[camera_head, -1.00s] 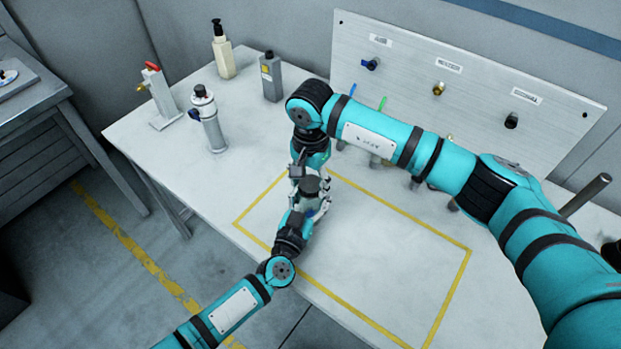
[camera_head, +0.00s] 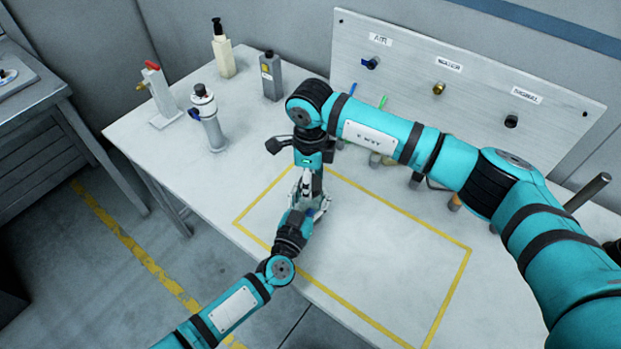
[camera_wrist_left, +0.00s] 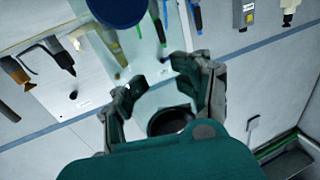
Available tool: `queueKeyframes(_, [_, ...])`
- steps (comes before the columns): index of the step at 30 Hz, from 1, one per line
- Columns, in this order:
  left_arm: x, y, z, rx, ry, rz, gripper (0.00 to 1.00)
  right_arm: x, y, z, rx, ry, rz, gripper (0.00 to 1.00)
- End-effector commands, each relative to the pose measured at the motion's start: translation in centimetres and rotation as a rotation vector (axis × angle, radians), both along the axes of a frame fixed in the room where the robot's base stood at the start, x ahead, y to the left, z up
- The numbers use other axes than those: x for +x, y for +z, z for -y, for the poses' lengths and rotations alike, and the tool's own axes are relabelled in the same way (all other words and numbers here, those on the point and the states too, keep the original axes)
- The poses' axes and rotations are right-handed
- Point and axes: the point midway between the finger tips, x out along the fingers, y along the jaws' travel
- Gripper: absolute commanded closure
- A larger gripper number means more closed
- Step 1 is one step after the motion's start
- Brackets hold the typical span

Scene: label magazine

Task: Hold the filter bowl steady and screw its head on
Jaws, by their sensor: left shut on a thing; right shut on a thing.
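My left gripper (camera_head: 305,206) reaches in from the front over the marked area of the table and is shut on the filter bowl. My right gripper (camera_head: 309,181) points down directly above it and is shut on the filter head. The bowl and head are almost wholly hidden by the two grippers in the head view, so I cannot tell how the head sits on the bowl. In the left wrist view, the left fingers (camera_wrist_left: 160,84) stand on both sides of a pale gap, with a dark round part near the palm.
A yellow outline (camera_head: 445,285) marks the table. The right front of the outline is clear.

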Motion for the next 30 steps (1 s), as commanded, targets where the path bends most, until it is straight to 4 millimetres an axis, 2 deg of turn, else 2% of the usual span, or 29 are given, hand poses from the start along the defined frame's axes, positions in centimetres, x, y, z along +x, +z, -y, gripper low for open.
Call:
queueKeyframes(6, [-0.03,0.04,0.07,0.000,-0.002,0.001,1.00,0.05,0.00,-0.05,0.002,-0.484,0.001,0.91])
queueKeyframes(12, [-0.05,0.04,0.09,0.001,-0.002,0.001,1.00,0.08,-0.02,-0.05,0.003,-0.892,0.000,0.91])
queueKeyframes(14, [-0.05,0.03,0.10,0.001,-0.002,0.000,1.00,0.09,-0.02,-0.05,0.003,-0.980,0.000,0.91])
queueKeyframes(18, [-0.07,0.03,0.11,0.001,-0.002,0.000,1.00,0.11,-0.01,-0.04,0.003,-0.978,0.001,0.91])
queueKeyframes(19, [-0.07,0.03,0.11,0.001,-0.002,0.000,1.00,0.11,-0.01,-0.05,0.004,-0.977,0.002,0.51])
queueKeyframes(25, [-0.05,0.04,0.09,0.001,-0.002,0.001,1.00,0.09,-0.02,-0.04,0.003,-0.976,0.000,0.25])
queueKeyframes(30, [-0.02,0.04,0.06,0.000,-0.001,0.001,1.00,0.07,-0.04,-0.03,0.002,-0.975,0.000,0.25])
